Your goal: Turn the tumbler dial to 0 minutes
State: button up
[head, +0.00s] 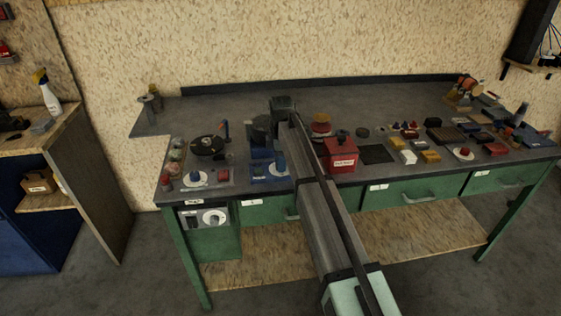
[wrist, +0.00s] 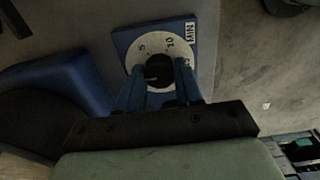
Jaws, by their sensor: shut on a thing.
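The dial is a white disc (wrist: 150,53) on a blue plate (wrist: 124,38), with a dark knob (wrist: 158,68) at its middle. In the wrist view the marks 5, 10 and MIN are readable, and the lower part of the disc is hidden by my fingers. My gripper (wrist: 160,80) has its two blue fingers on either side of the knob, shut on it. A small light mark shows by the knob, but I cannot tell its exact reading.
A red box (head: 341,160) stands to the right of the tumbler. A tray with small items, including a white disc (head: 195,179), lies to its left. A dark round pan (head: 208,145) is behind that tray. Several small objects crowd the bench's right side.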

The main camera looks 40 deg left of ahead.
jog(key=o, duration=1)
jog(key=shift+o, duration=0.2)
notch_tip(320, 180, up, 14)
jog(key=shift+d+f, duration=0.1)
dwell(0.3)
